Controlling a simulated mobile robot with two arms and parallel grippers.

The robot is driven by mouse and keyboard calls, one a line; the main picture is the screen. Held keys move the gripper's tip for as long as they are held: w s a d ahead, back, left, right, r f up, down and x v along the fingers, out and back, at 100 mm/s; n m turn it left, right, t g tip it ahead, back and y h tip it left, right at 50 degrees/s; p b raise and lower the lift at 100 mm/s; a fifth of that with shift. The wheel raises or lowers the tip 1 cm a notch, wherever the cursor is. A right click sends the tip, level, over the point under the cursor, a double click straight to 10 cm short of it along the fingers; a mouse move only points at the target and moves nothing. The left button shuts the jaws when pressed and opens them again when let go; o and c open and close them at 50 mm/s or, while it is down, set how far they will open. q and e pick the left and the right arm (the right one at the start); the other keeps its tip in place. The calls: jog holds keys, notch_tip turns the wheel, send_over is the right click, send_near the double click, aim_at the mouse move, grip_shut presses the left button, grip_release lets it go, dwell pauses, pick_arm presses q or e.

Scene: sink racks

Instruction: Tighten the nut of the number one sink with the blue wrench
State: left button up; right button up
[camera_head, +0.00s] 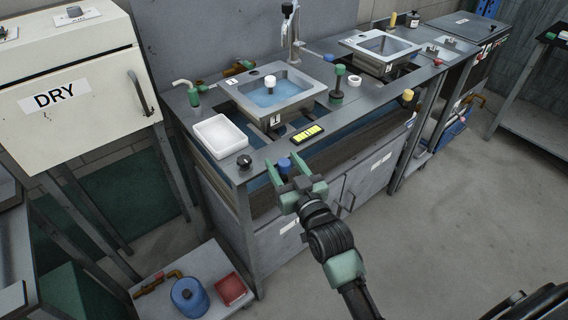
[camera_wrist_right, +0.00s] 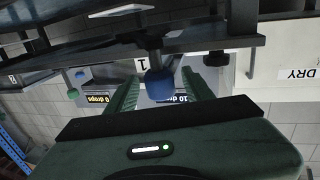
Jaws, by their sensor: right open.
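The number one sink (camera_head: 248,99) is the nearer grey basin with water in it; its number plate (camera_head: 275,121) is on the front, and also shows in the right wrist view (camera_wrist_right: 142,65). A blue cylindrical piece (camera_head: 284,165), seemingly the blue wrench's handle, is at the counter's front edge. It shows in the right wrist view (camera_wrist_right: 160,84) on a dark stem. My right gripper (camera_head: 296,169) is open with its fingers on either side of this blue piece; I cannot tell whether they touch it. I cannot make out the nut. My left gripper is not in view.
A yellow display (camera_head: 307,133), a white tray (camera_head: 220,136) and a black knob (camera_head: 245,161) are on the counter nearby. A second sink (camera_head: 381,45) is farther right. A low shelf with a blue container (camera_head: 189,297) is below left. The floor at right is clear.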

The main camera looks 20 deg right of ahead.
grip_shut()
dwell(1.4)
